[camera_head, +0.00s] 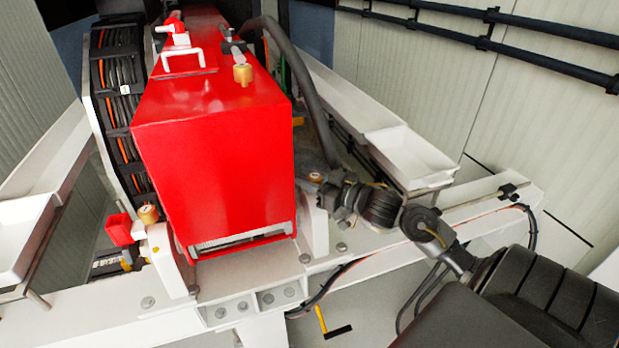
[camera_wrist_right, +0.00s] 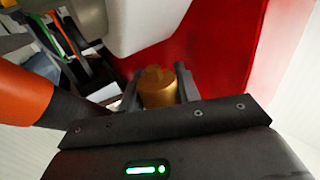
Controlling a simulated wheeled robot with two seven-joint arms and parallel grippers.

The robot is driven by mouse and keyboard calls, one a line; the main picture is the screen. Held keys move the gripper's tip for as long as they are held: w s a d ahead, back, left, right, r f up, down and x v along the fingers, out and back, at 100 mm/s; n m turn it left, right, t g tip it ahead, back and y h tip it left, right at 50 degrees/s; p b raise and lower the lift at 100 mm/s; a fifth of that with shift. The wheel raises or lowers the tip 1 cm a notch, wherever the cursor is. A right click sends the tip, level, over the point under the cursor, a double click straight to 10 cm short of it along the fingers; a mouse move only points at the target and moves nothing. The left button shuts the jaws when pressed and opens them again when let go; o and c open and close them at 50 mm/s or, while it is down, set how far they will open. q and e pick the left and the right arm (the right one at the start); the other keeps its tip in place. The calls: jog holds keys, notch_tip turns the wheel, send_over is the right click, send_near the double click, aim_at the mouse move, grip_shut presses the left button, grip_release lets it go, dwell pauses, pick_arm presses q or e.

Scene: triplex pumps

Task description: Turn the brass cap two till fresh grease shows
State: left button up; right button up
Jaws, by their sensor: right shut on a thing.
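Three brass caps show in the head view: one on top of the red housing (camera_head: 215,120), the upper cap (camera_head: 243,75); one at the front left, the left cap (camera_head: 149,214); and one at the right of the housing, the right cap (camera_head: 315,177). I cannot read any number on them. My right gripper (camera_head: 318,184) is at the right cap, partly hiding it. In the right wrist view the brass cap (camera_wrist_right: 158,88) sits between the two fingers (camera_wrist_right: 159,94), which are shut on it. I see no grease there. My left gripper is not in view.
A white frame beam (camera_head: 480,200) runs under my right arm. A white tray (camera_head: 415,158) stands behind it; another (camera_head: 22,240) is at far left. A thick dark hose (camera_head: 305,85) curves behind the housing. A yellow-handled hammer (camera_head: 335,328) lies low at the front.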

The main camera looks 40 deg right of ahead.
jog(key=shift+h, duration=0.4)
jog(key=shift+m+t+h, duration=0.3)
jog(key=shift+m+h, duration=0.5)
jog(key=shift+d+m+h, duration=0.15)
jog(key=shift+m+h, duration=0.65)
jog(key=shift+h, duration=0.4)
jog(key=m+h+b, duration=0.1)
jog(key=h, duration=0.1)
jog(key=m+h+b, duration=0.1)
jog(key=shift+d+f+m+h, duration=0.1)
jog(key=shift+d+m+h, duration=0.05)
jog(key=shift+m+h, duration=0.2)
jog(key=shift+d+m+g+h+b, duration=0.15)
jog(key=shift+m+g+h+b, duration=0.4)
jog(key=shift+h, duration=1)
jog(key=o, duration=1)
